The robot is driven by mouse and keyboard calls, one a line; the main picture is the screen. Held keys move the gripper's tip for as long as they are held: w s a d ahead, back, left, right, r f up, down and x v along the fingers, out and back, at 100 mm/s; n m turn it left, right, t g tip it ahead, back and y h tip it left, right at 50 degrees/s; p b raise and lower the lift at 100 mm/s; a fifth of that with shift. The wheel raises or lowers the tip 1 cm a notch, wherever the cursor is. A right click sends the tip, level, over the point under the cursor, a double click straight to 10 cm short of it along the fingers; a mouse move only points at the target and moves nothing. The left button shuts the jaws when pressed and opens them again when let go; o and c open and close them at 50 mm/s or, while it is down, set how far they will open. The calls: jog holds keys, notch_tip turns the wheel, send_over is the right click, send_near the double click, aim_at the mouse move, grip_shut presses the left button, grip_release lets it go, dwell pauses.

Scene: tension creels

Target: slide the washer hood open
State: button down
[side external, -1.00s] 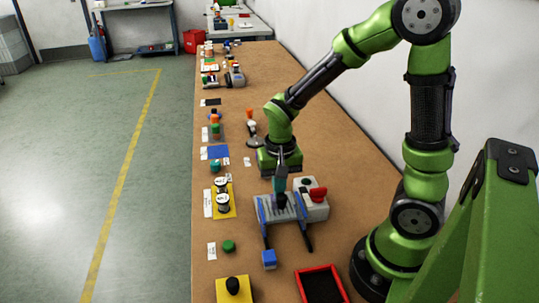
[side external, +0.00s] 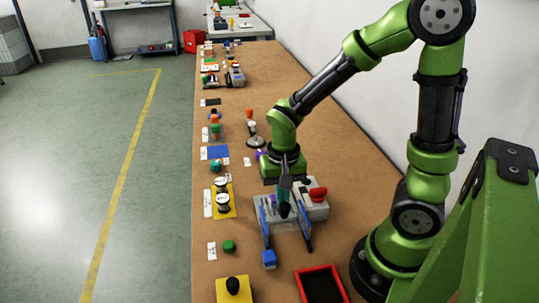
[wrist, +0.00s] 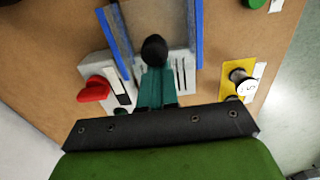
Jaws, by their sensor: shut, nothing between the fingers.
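The washer is a pale grey block (side external: 318,211) on the bench. A round black knob (wrist: 154,49) stands at the panel's edge. My gripper (wrist: 155,72) has teal fingers, shut and empty, pointing down right beside the knob. It also shows in the side view (side external: 284,198). Whether the fingers touch the knob is unclear. Slots in the grey body show on both sides of the fingers.
A red knob (side external: 318,194) sits on the washer's right. A yellow plate (side external: 232,213) with white-topped spools stands left. A blue block (side external: 269,259) is close to the near end of the hood, and a red-rimmed tray (side external: 301,287) lies nearer the camera.

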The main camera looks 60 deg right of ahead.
jog(key=shift+s+a, duration=0.6)
jog(key=shift+a, duration=0.05)
jog(key=shift+w+d, duration=0.1)
jog(key=shift+w+d+r, duration=0.1)
jog(key=shift+w+d, duration=0.35)
jog(key=shift+w, duration=0.05)
notch_tip(320, 180, up, 7)
dwell(0.7)
notch_tip(320, 180, up, 10)
jog(key=n+t+y, duration=0.2)
jog(key=n+t, duration=0.3)
jog(key=t, duration=0.2)
send_over(289, 222)
jog(key=shift+a, duration=0.1)
